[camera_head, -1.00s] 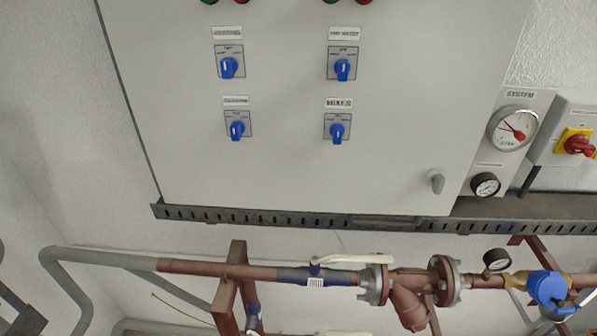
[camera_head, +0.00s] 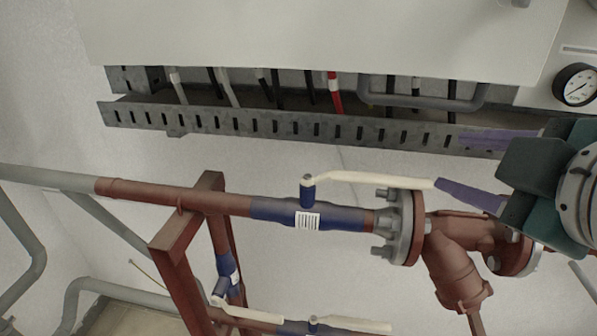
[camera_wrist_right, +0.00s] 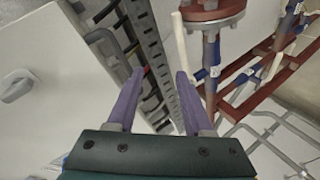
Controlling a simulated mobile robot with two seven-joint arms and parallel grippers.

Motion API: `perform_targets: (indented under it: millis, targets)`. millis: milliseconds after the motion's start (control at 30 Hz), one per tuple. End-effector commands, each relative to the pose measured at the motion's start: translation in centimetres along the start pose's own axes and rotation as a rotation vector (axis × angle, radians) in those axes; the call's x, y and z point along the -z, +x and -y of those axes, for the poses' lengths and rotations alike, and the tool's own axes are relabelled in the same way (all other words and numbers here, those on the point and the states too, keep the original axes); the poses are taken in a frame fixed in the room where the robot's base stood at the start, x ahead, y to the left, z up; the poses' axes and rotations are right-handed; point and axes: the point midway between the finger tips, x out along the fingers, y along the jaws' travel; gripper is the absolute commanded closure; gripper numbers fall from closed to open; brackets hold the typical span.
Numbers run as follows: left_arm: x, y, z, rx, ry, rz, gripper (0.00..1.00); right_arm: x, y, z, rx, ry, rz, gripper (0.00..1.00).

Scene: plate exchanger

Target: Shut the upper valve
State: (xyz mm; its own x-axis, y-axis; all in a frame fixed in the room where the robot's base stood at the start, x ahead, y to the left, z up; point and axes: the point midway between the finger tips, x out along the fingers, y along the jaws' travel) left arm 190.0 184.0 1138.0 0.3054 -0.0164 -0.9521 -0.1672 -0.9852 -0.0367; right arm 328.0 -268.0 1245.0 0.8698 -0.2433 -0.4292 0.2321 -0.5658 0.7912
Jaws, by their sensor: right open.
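The upper valve (camera_head: 335,217) is a blue body with a white barcode label on the upper pipe. Its long cream lever (camera_head: 375,180) points right along the pipe, toward the flange. My right gripper (camera_head: 448,161) is open at the right; its lower purple finger overlaps the lever's free end. In the right wrist view, the jaws (camera_wrist_right: 160,76) are open with no object clearly between them. There the lever (camera_wrist_right: 179,40) meets the right finger's tip; I cannot tell whether they touch. My left gripper is not in view.
A slotted metal cable tray (camera_head: 280,126) runs just above the lever, under the grey cabinet (camera_head: 320,35). Another cream lever (camera_head: 350,325) lies lower down. A gauge (camera_head: 576,84) is at upper right.

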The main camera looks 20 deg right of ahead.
Motion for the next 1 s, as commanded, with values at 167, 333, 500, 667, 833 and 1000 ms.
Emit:
perform_targets:
  millis: [167,333,500,667,833,1000]
  targets:
    - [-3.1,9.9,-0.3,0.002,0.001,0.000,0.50,-2.7,4.7,4.7,-0.151,-0.187,-0.091,0.49]
    - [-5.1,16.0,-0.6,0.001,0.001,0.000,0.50,-3.6,7.2,7.0,-0.286,-0.360,-0.164,0.49]
    - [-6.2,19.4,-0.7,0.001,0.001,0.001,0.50,-3.8,8.2,8.3,-0.375,-0.478,-0.208,0.49]
    - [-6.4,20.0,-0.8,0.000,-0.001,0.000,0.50,-3.6,8.4,8.3,-0.406,-0.522,-0.223,0.49]
    - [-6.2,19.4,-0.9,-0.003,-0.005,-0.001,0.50,-2.9,9.6,7.5,-0.411,-0.524,-0.224,0.49]
    - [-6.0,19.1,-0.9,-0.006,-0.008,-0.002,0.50,-2.0,12.3,6.5,-0.410,-0.523,-0.224,0.49]
